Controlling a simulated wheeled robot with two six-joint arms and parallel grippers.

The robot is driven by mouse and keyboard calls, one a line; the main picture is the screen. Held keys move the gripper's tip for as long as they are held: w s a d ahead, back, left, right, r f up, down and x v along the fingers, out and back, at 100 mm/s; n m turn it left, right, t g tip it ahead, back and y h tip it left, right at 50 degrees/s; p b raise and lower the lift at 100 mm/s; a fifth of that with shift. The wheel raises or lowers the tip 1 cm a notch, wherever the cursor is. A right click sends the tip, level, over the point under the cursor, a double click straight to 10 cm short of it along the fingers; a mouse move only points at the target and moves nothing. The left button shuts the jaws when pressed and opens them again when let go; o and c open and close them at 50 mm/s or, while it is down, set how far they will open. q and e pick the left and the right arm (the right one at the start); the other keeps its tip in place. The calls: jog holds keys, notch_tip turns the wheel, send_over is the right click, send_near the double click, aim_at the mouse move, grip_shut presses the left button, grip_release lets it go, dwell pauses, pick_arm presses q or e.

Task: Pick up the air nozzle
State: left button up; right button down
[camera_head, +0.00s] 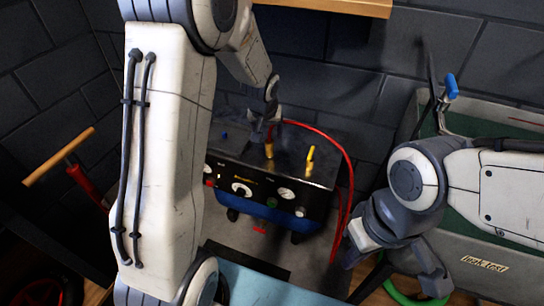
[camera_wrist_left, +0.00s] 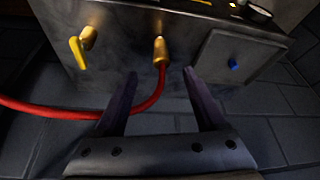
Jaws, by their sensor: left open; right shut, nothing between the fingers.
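A brass nozzle-like fitting (camera_wrist_left: 160,50) on the end of a red hose (camera_wrist_left: 150,100) is at the compressor (camera_head: 270,185); I cannot tell for sure that it is the air nozzle. In the head view, brass (camera_head: 269,149) shows just below my left gripper (camera_head: 272,98). In the left wrist view, my left gripper (camera_wrist_left: 160,74) is open, with the hose crossing between its fingers and the fitting just beyond the tips. My right gripper (camera_head: 432,285) is shut and empty at the lower right. Part of the hose is hidden.
A yellow lever (camera_head: 310,158) on a brass fitting stands beside the nozzle fitting. A blue knob (camera_wrist_left: 235,64) is on a box on the other side. A grey bin (camera_head: 485,265) stands at the right, and a wooden shelf (camera_head: 340,5) hangs above.

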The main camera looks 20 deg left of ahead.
aim_at(269, 142)
pick_arm(q)
jog(key=b+x, duration=0.2)
jog(key=x, duration=0.8)
jog(key=shift+w+a+b, duration=0.1)
jog(key=shift+w+b, duration=0.1)
jog(key=shift+b, duration=0.1)
grip_shut()
